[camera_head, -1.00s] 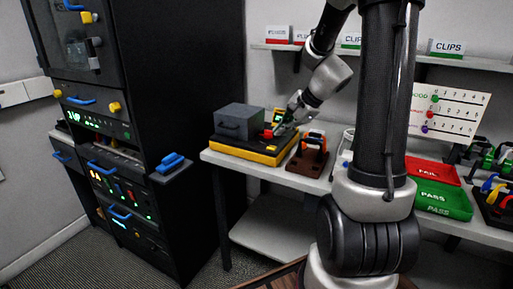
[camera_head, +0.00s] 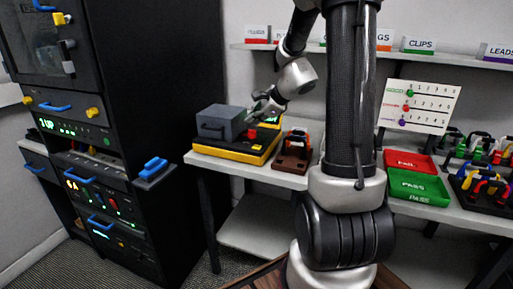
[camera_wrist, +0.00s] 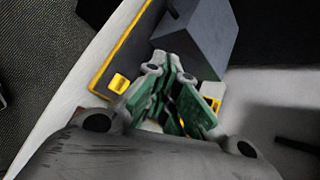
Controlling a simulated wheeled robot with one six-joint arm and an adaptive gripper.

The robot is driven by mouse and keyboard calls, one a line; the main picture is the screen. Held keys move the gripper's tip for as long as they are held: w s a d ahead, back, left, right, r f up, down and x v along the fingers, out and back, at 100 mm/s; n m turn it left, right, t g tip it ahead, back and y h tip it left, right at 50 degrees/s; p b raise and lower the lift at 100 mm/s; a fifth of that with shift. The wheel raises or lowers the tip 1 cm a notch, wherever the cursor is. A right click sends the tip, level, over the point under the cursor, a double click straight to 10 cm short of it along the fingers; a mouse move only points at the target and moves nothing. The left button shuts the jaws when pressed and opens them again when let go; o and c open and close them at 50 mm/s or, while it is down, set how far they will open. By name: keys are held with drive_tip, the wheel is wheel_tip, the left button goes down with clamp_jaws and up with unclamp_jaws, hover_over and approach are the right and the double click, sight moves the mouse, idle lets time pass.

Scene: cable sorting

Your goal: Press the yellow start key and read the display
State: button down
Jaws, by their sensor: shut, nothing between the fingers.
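The tester (camera_head: 232,152) is a low black and yellow box with a grey block (camera_head: 219,122) on top, on the left end of the bench. My gripper (camera_head: 257,110) is over the right part of the tester, beside the grey block. In the wrist view my gripper's green-padded fingers (camera_wrist: 178,97) are shut and empty. A small yellow block, seemingly the start key (camera_wrist: 119,83), sits on the black deck left of the fingers, apart from them in the picture. A lit green display (camera_head: 272,119) is partly hidden behind my gripper; I cannot read it. A red part (camera_head: 251,134) shows on the tester's front.
A brown stand with an orange part (camera_head: 294,150) is right of the tester. Red (camera_head: 410,161) and green (camera_head: 420,187) trays, cable racks and a peg chart (camera_head: 418,104) are farther right. A tall black cabinet (camera_head: 178,90) stands left, with a gap before the bench.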

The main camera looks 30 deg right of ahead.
sight(255, 147)
drive_tip(key=shift+f, duration=3.5)
drive_tip(key=shift+f, duration=0.4)
drive_tip(key=shift+f, duration=0.35)
drive_tip(key=shift+r, duration=0.8)
drive_tip(key=shift+r, duration=0.1)
drive_tip(key=shift+r, duration=2.4)
